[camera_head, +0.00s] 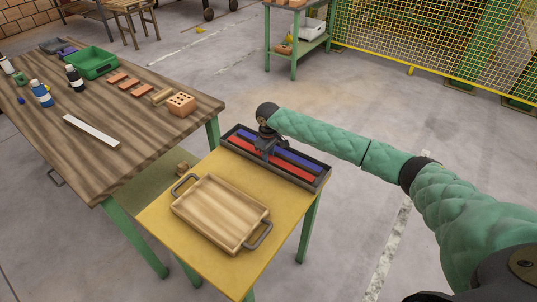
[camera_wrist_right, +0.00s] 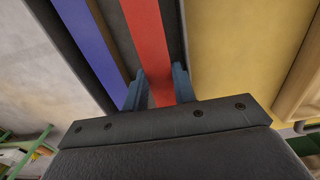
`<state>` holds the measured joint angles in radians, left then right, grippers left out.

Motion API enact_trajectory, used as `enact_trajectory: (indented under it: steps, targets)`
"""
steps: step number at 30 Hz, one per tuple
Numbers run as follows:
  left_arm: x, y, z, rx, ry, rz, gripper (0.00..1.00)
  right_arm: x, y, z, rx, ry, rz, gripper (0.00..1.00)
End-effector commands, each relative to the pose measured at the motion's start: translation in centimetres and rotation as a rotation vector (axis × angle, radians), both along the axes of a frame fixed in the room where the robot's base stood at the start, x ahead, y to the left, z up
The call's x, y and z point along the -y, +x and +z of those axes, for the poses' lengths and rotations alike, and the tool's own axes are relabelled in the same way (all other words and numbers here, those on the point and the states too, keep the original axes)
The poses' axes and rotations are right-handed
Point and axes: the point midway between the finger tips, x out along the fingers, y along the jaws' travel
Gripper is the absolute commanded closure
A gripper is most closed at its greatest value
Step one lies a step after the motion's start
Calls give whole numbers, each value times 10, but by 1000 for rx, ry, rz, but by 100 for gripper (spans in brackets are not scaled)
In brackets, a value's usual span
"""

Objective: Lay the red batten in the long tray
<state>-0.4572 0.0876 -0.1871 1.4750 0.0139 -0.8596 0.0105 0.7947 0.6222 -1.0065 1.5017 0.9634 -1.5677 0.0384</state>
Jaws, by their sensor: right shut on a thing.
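The red batten (camera_head: 291,171) lies lengthwise inside the dark long tray (camera_head: 262,166) on the yellow table, along the tray's near side. A blue batten (camera_head: 299,160) lies beside it on the far side of the tray. My right gripper (camera_head: 266,150) reaches down over the tray and is shut on the red batten. In the right wrist view the two fingers (camera_wrist_right: 160,85) stand either side of the red batten (camera_wrist_right: 148,35), with the blue batten (camera_wrist_right: 88,40) to its left. I cannot tell whether the red batten touches the tray floor. My left gripper is out of view.
A wooden tray with handles (camera_head: 220,210) sits on the yellow table (camera_head: 160,222) in front of the long tray. The brown table (camera_head: 150,140) at left holds a white strip (camera_head: 90,131), a perforated brick (camera_head: 181,104), a green crate (camera_head: 91,62) and bottles.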

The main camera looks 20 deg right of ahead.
Motion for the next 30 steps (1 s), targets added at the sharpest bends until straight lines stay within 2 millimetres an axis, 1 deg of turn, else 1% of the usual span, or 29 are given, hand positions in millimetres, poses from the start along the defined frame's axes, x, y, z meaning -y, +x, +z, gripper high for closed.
enact_trajectory:
  steps: [10, 11, 12, 14, 30]
  targets:
    - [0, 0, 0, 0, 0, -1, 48, 0, 0, -6, 0, 0, 0, 100]
    - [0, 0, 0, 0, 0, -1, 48, 0, 0, -5, 0, 0, 0, 67]
    - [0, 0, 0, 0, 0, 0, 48, 0, 0, -5, 0, 0, 0, 60]
    - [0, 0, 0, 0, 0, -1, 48, 0, 0, -5, 0, 0, 0, 48]
    - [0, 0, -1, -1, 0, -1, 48, -2, -2, -7, -3, 1, 3, 48]
